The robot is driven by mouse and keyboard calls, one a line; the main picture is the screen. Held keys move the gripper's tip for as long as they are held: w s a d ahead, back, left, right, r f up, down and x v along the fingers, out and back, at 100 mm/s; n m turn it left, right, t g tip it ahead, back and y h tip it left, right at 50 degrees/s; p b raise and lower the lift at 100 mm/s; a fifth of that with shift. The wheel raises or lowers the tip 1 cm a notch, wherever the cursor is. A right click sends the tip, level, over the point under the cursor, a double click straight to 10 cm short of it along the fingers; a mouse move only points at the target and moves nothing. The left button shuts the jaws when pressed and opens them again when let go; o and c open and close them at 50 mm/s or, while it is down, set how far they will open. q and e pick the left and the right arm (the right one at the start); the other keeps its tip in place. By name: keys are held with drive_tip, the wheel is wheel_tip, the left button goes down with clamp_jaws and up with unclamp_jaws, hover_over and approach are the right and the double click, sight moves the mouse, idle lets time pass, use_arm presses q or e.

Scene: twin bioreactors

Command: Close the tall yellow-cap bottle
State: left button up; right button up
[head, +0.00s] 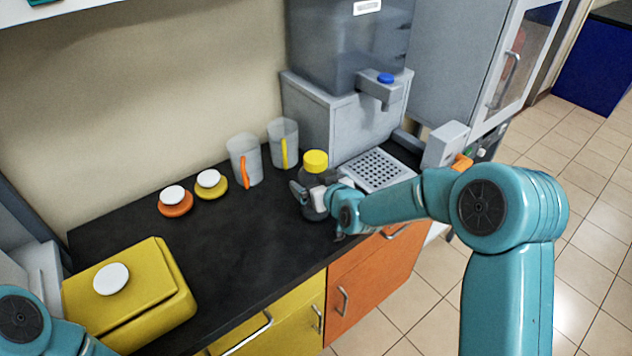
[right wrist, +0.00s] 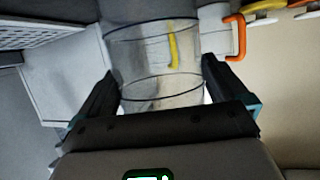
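The cap is out of that view. My left gripper is out of view.
Two clear jugs, one with an orange handle (head: 245,163) and one with a yellow handle (head: 283,143), stand behind the bottle. An orange lid (head: 175,208) and a yellow lid (head: 212,190) lie left. A yellow box (head: 150,285) is front left. The counter's middle (head: 235,235) is clear.

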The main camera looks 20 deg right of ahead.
drive_tip(key=b+v, duration=0.1)
drive_tip(key=v, duration=1.1)
drive_tip(key=shift+b, duration=0.3)
drive_tip(key=shift+r, duration=0.1)
drive_tip(key=shift+s, duration=0.15)
